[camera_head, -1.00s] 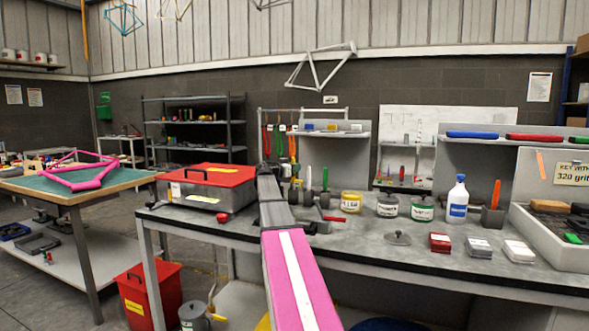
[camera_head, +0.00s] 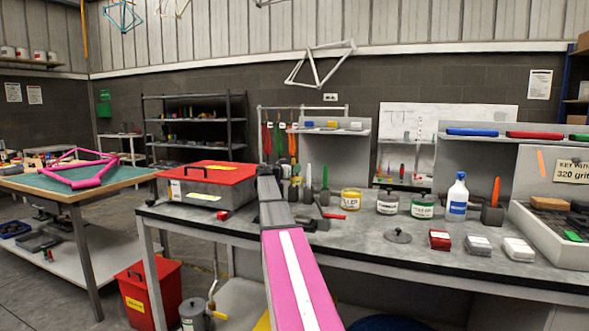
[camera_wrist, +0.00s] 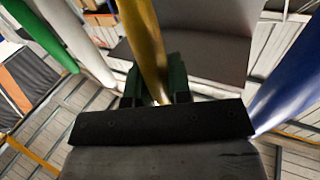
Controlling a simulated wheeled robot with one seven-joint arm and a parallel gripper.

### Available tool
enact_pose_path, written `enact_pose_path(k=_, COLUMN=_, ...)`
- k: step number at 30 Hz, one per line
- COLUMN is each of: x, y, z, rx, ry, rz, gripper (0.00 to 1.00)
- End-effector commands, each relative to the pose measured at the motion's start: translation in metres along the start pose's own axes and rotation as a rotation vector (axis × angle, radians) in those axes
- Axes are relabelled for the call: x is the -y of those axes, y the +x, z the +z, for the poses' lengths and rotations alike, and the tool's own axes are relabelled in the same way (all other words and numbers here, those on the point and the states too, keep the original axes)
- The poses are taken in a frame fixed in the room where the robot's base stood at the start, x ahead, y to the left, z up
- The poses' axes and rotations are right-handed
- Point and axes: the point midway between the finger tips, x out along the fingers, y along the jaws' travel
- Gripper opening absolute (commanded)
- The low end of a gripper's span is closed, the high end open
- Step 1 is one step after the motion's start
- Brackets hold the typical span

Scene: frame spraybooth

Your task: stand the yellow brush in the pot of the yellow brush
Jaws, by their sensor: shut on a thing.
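The yellow brush (camera_wrist: 145,35) shows in the wrist view as a golden-yellow handle rising between the dark green fingers of my gripper (camera_wrist: 157,88). My gripper is shut on it. In the head view my arm hides most of the gripper, above the bench's left part. Upright white (camera_head: 308,174) and green (camera_head: 325,177) handles stand just right of it. I cannot make out the yellow brush's pot.
A red-lidded metal box (camera_head: 208,186) lies left of my arm. A yellow filler tin (camera_head: 351,200), two other tins (camera_head: 388,203) (camera_head: 423,206) and a blue-white bottle (camera_head: 457,197) stand to the right. A loose lid (camera_head: 397,236) lies in front, with clear bench left of it.

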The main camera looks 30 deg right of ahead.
Motion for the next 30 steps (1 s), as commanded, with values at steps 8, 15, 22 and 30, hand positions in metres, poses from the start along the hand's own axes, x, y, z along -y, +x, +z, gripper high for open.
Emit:
enact_pose_path(k=8, x=-0.0001, y=-0.0001, z=0.0044, rx=0.000, ry=0.000, rz=0.000, gripper=0.00)
enact_pose_path(k=15, x=-0.0001, y=-0.0001, z=0.0050, rx=0.000, ry=0.000, rz=0.000, gripper=0.00)
enact_pose_path(k=22, x=0.0000, y=-0.0001, z=0.0050, rx=0.000, ry=0.000, rz=0.000, gripper=0.48)
enact_pose_path(k=30, x=-0.0002, y=-0.0024, z=0.0051, rx=0.000, ry=0.000, rz=0.000, gripper=0.48)
